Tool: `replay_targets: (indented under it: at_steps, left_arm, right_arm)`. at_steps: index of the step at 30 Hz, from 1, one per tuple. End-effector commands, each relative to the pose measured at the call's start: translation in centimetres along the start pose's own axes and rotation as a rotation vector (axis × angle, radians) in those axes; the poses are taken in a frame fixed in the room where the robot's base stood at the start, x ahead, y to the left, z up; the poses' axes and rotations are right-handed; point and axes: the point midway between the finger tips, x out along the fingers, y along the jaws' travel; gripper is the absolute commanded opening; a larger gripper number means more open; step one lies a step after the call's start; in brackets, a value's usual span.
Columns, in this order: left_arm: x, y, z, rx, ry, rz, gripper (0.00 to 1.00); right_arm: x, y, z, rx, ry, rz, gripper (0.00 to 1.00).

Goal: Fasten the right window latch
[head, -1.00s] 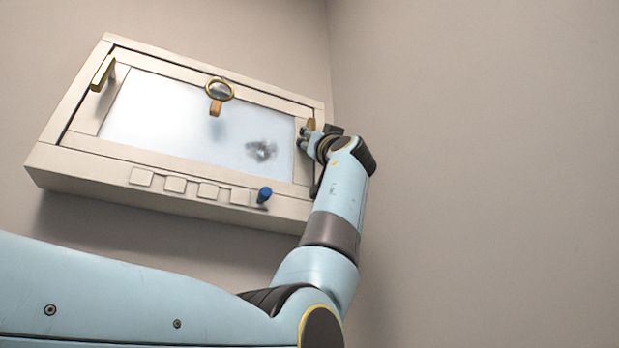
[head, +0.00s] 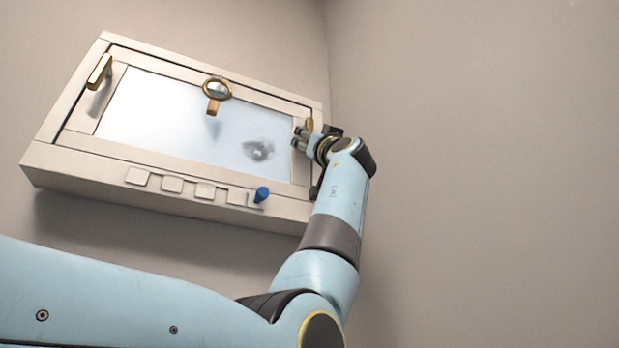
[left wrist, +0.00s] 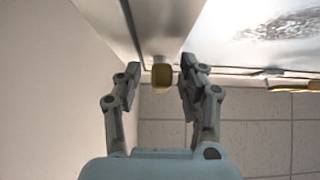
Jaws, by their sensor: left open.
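The window (head: 180,123) is a pale framed pane on the wall. Its right latch (head: 309,124) is a small brass handle at the right side of the frame, partly hidden by my left gripper (head: 299,138). In the left wrist view the latch (left wrist: 162,76) shows its yellowish end between the two spread fingers of my left gripper (left wrist: 161,70), with gaps on both sides. That gripper is open and holds nothing. The left latch (head: 100,72) is a brass handle standing out at the left of the frame. My right gripper is not in view.
A brass ring with a tab (head: 215,92) is at the upper middle of the window. A row of square pads (head: 172,184) and a blue knob (head: 261,194) sit along the lower ledge (head: 110,190). A bare side wall (head: 480,150) stands to the right.

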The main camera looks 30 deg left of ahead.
Motion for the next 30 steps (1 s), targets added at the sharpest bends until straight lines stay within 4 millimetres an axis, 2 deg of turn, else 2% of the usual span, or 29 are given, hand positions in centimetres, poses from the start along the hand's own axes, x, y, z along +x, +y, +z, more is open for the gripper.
replay_targets:
  at_steps: [6, 12, 30]
  left_arm:
    - [-3.9, 0.2, 0.2, -0.003, -0.003, 0.004, 0.4]
    - [-6.5, 0.2, 0.1, -0.001, -0.002, 0.003, 0.4]
    - [-6.9, 0.1, 0.1, 0.001, -0.001, 0.001, 0.4]
  right_arm:
    - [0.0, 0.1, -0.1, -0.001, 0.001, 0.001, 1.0]
    - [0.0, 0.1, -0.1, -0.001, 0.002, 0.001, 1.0]
    - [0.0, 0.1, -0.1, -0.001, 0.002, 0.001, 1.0]
